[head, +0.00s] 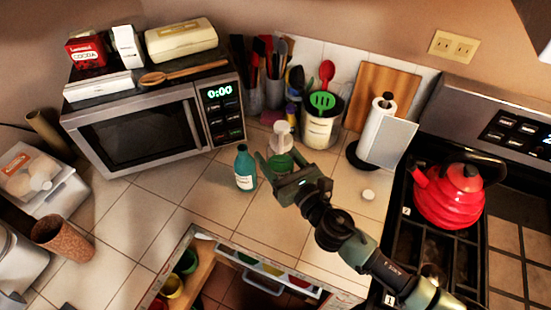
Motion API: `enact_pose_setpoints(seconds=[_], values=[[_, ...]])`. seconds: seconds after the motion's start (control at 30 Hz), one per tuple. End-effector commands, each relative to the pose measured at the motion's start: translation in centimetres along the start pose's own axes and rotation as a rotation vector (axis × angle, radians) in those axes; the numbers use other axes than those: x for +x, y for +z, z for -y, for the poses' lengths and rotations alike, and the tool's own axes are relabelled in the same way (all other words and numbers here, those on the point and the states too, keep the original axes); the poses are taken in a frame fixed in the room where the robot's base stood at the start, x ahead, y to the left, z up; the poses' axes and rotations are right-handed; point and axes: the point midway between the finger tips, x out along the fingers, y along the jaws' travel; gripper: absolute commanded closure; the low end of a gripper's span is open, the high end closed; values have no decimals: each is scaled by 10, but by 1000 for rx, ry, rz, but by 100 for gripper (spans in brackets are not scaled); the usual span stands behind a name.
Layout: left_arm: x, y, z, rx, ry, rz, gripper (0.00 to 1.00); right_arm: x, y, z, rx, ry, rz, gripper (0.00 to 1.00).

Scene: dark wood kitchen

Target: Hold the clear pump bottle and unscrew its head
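A pale, whitish bottle (281,136) that seems to be the clear pump bottle stands on the tiled counter, right of the microwave; its pump head is too small to make out clearly. A teal bottle (245,168) with a white label and dark cap stands upright to its front left. My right gripper (278,157) is just in front of the pale bottle, fingers spread apart and pointing toward it. My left gripper is not in view.
The microwave (145,125) stands at the left. A utensil crock (320,122), a paper towel roll (378,132) and a red kettle (449,195) on the stove are to the right. An open drawer (262,270) lies in front. The counter left of the teal bottle is clear.

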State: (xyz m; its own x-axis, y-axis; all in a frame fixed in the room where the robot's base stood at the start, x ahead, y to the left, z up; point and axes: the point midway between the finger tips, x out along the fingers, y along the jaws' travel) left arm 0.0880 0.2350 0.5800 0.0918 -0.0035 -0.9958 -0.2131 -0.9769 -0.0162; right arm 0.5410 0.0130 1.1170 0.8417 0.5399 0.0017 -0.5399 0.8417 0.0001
Motion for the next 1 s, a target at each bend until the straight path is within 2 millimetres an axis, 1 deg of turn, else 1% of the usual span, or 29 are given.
enact_pose_setpoints(seconds=[0.03, 0.13, 0.5, 1.0], values=[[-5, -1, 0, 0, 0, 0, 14, 0, 8, 0, -1, 1, 2, 89], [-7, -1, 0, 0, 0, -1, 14, 0, 14, 0, -2, 1, 0, 89], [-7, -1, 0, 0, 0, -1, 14, 0, 15, 0, 0, 0, 0, 89], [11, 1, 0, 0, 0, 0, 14, 0, -4, 0, 0, 0, -1, 89]])
